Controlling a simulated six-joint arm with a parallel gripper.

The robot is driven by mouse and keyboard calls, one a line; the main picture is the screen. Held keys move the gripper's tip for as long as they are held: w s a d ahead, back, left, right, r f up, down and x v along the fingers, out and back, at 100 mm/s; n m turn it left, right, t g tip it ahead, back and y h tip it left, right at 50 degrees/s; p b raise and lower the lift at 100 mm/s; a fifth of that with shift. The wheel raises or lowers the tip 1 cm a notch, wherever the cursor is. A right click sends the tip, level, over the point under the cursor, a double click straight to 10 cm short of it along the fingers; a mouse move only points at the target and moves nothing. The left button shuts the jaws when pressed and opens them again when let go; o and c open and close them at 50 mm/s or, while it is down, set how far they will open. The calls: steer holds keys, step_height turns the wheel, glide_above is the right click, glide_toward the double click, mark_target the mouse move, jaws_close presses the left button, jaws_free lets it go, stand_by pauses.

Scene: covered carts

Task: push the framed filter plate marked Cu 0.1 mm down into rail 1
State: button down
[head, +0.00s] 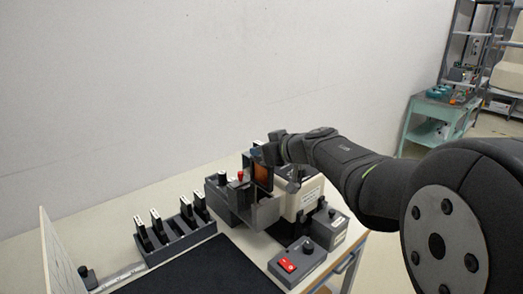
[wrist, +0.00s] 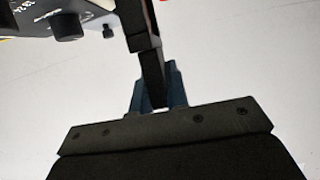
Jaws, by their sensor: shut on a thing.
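A dark-framed plate with a copper-orange sheet (head: 262,177) stands upright at the grey holder (head: 266,211) on the front of the instrument. My gripper (head: 267,153) is shut on the top of this plate's frame. In the wrist view, the blue fingers (wrist: 159,88) close on both sides of the dark frame (wrist: 151,68). The plate's marking cannot be read in either view. Its lower edge is hidden, so I cannot tell how deep it sits or which rail it is in.
A dark rack (head: 178,237) with several framed plates stands at left. A black mat (head: 195,272) lies in front. A box with a red switch (head: 288,265) and a grey box with a knob (head: 330,222) stand right of the mat. The wall is behind.

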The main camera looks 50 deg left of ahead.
mark_target(262, 179)
steer(key=shift+f, duration=4.6)
steer(key=c, duration=1.3)
jaws_free()
steer(key=v, duration=1.7)
steer(key=shift+d, duration=0.2)
steer(key=x, duration=1.7)
steer(key=shift+a, duration=0.25)
